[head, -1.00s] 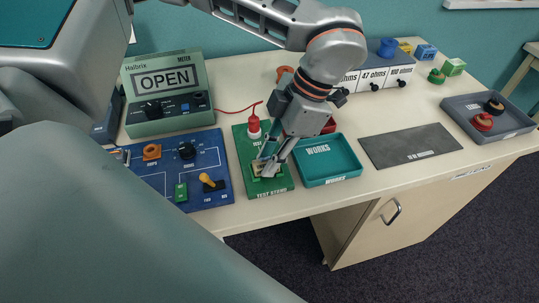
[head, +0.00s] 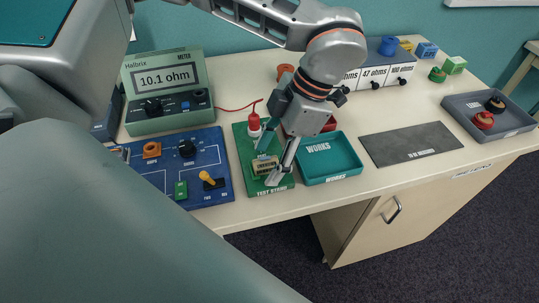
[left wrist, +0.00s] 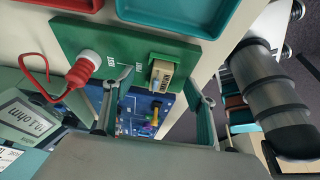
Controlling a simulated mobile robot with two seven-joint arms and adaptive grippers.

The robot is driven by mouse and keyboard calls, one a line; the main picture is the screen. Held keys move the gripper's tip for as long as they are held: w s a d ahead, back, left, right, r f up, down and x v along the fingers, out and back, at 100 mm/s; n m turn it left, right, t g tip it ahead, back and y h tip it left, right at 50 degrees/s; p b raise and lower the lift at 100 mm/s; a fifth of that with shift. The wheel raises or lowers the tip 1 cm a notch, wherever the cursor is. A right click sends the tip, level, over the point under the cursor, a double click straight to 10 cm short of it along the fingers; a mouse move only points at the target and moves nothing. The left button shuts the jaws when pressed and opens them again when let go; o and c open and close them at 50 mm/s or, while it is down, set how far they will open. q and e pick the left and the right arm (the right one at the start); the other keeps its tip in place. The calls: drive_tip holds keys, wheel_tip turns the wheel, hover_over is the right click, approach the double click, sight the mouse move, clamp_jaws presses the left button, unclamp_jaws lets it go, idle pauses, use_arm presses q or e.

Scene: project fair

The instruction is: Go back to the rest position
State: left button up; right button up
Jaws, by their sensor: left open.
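My left gripper (head: 268,166) is over the green test stand (head: 283,185) with its fingers open. In the left wrist view its fingers (left wrist: 158,92) stand apart on either side of a small tan, labelled part (left wrist: 162,73). The part (head: 265,165) sits in the test stand, and the fingers do not appear to grip it. The meter (head: 168,92) reads 10.1 ohm. A red plug (head: 254,122) with a red lead stands at the back of the test stand. My right gripper is not in view.
A blue panel (head: 150,180) with knobs and a yellow-tipped lever lies left of the stand. The teal WORKS tray (head: 330,160) is close on the right, with a red tray (left wrist: 75,4) behind. A dark mat (head: 410,145) and a grey tray (head: 510,125) lie further right.

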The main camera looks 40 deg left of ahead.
use_arm(q)
drive_tip(key=shift+r+p, duration=0.4)
drive_tip(key=shift+r, duration=0.45)
drive_tip(key=shift+r+p, duration=0.6)
drive_tip(key=shift+p, duration=0.05)
drive_tip(key=shift+r+p, duration=0.5)
drive_tip(key=shift+r, duration=0.2)
drive_tip(key=shift+r+p, duration=1.45)
drive_tip(key=shift+r, duration=0.45)
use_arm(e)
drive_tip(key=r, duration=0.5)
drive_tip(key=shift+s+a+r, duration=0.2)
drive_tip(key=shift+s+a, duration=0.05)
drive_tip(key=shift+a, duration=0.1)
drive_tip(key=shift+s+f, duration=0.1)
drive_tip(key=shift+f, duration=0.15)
